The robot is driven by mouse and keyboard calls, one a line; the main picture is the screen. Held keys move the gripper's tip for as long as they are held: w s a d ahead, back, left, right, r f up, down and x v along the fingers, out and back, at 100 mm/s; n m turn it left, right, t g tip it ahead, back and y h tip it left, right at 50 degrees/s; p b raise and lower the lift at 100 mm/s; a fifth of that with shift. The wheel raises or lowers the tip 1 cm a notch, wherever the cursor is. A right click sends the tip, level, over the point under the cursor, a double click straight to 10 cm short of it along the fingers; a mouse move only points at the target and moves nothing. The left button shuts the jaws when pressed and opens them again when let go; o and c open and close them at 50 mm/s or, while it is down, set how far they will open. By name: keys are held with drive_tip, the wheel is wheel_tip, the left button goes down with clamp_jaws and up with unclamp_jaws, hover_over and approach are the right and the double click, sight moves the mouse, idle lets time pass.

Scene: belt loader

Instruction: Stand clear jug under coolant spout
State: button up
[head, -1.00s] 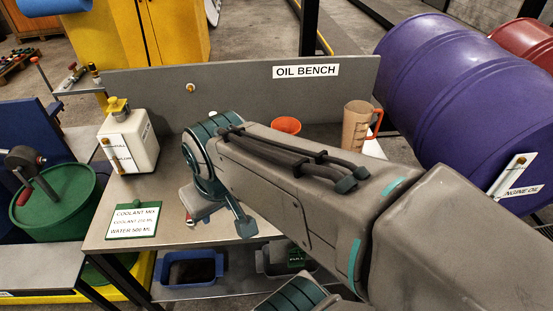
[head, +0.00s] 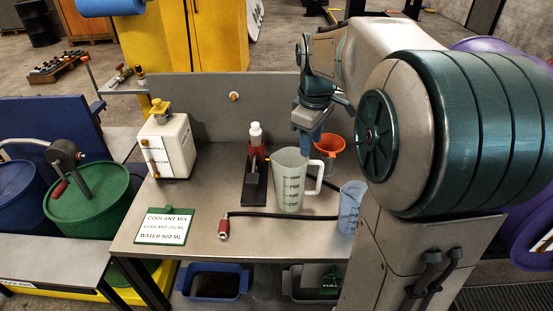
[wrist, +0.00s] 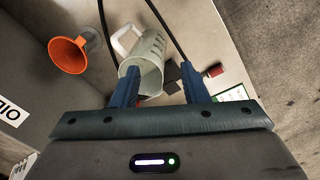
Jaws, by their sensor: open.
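The clear jug (head: 290,188), greyish with dark scale marks and a handle on its right, stands upright on the bench in the head view. In the wrist view the jug (wrist: 152,62) shows beyond and between my fingertips. My gripper (head: 307,145) is open, fingers downward, close to the jug's rim on the handle side. In the wrist view it is empty (wrist: 162,78); I cannot tell whether a finger touches the jug. A green drum (head: 95,205) at left carries a crank pump with a red-tipped outlet (head: 59,189). No spout labelled coolant is readable.
A white yellow-capped can (head: 168,148), a red pump bottle (head: 257,160), a hose with red end (head: 223,229), a bluish beaker (head: 350,207) and an orange funnel (head: 331,146) share the bench. The coolant-mix sign (head: 166,226) lies at its front left edge.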

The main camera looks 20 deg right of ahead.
sight(322, 163)
drive_tip(key=w+d+f+n, duration=0.1)
drive_tip(key=w+d, duration=0.1)
drive_tip(key=w+d+f+n+b, duration=0.1)
drive_tip(key=w+d+f, duration=0.1)
drive_tip(key=w+d, duration=0.1)
drive_tip(key=w+d+f+n+g, duration=0.1)
drive_tip(key=w+d+f+n, duration=0.1)
drive_tip(key=w+d, duration=0.1)
drive_tip(key=shift+w+f+y, duration=0.1)
drive_tip(key=shift+f+y, duration=0.1)
drive_tip(key=shift+y, duration=0.1)
wheel_tip(322, 163, down, 8)
drive_tip(key=shift+r, duration=0.1)
drive_tip(key=shift+a+f+p, duration=0.1)
drive_tip(key=shift+f+p, duration=0.35)
drive_tip(key=shift+f, duration=2.3)
drive_tip(key=shift+c, duration=0.2)
